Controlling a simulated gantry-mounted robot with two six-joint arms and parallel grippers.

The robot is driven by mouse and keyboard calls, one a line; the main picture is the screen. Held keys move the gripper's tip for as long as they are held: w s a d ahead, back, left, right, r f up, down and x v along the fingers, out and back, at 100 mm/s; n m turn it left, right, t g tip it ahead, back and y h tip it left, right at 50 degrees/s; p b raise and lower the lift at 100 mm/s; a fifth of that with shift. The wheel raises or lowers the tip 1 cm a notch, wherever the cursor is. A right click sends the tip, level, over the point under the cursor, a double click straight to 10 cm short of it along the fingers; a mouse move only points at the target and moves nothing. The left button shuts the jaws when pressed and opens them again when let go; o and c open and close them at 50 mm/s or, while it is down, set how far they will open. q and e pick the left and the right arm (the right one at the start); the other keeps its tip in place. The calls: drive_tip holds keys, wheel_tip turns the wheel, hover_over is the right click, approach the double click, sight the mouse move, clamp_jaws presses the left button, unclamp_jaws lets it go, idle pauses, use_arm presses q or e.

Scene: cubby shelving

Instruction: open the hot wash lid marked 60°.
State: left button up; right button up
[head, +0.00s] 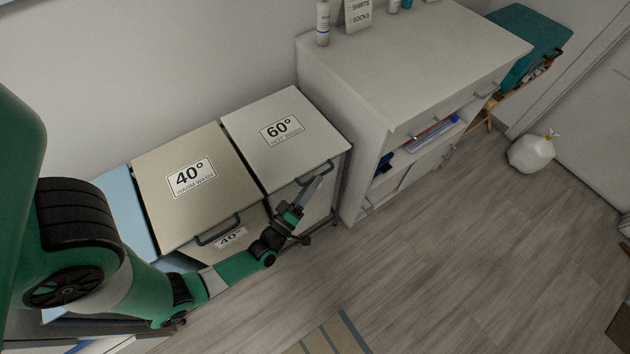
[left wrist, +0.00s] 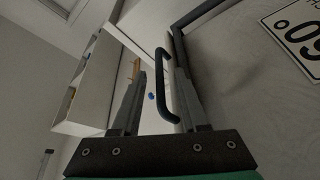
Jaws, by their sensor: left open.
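The hot wash lid (head: 285,157) is a pale lid marked 60° on the right bin of the row. It lies flat and closed. Its dark bar handle (head: 317,174) is at the front edge. My left gripper (head: 314,184) is at this handle, reaching up from the lower left. In the left wrist view, the handle (left wrist: 164,76) shows between the two open fingers of the gripper (left wrist: 160,78), nearer the right finger. I cannot tell whether a finger touches it. Part of the 60° label (left wrist: 302,42) shows at the upper right. My right gripper is not in view.
The beige 40° warm wash lid (head: 165,215) is closed just left of the 60° bin, with its own handle (head: 218,231). A blue lid (head: 125,210) is further left. A white cabinet (head: 400,70) stands close on the right. The wooden floor (head: 450,260) in front is mostly clear.

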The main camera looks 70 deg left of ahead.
use_arm(q)
drive_tip(key=shift+w+a+r, duration=0.1)
drive_tip(key=shift+w+a, duration=0.3)
drive_tip(key=shift+w, duration=0.1)
drive_tip(key=shift+c, duration=0.3)
clamp_jaws()
idle(0.8)
